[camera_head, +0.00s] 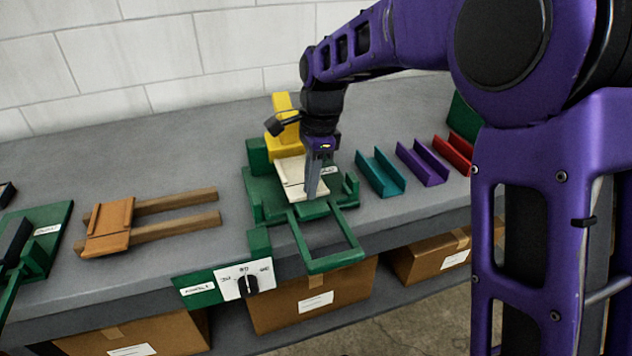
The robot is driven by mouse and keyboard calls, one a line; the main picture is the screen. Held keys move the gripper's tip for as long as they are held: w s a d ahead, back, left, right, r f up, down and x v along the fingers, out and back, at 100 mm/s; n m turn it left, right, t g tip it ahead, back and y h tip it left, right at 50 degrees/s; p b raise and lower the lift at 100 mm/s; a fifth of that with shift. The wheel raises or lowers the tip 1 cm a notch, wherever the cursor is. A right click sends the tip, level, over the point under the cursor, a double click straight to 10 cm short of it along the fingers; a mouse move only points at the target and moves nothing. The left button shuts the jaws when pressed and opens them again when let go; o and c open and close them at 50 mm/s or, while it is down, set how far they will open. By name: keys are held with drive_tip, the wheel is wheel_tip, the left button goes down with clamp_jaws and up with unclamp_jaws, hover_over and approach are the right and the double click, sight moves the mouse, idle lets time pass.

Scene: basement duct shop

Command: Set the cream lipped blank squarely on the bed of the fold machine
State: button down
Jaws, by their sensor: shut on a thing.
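The cream lipped blank (291,172) lies over the bed of the green fold machine (267,207) at the middle of the bench. My gripper (312,192) points down at the right part of the blank and is shut on it. The fingertips partly hide the blank's right side. I cannot tell whether the blank rests flat on the bed or is slightly above it. The machine's green U-shaped handle (328,262) sticks out over the bench's front edge. A yellow part (285,120) stands behind the bed.
Teal (380,172), purple (422,163) and red (453,151) channels lie to the right. An orange-brown blank (109,226) rests on wooden rails at left. A panel with a dial (250,286) hangs at the bench front. Another green machine (48,240) stands far left.

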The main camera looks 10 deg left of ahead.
drive_tip(key=c, duration=0.9)
unclamp_jaws()
drive_tip(key=r, duration=0.4)
drive_tip(key=r+p, duration=0.1)
drive_tip(key=r, duration=0.3)
drive_tip(key=d+r+p, duration=0.1)
drive_tip(key=r, duration=0.3)
drive_tip(key=shift+w, duration=0.4)
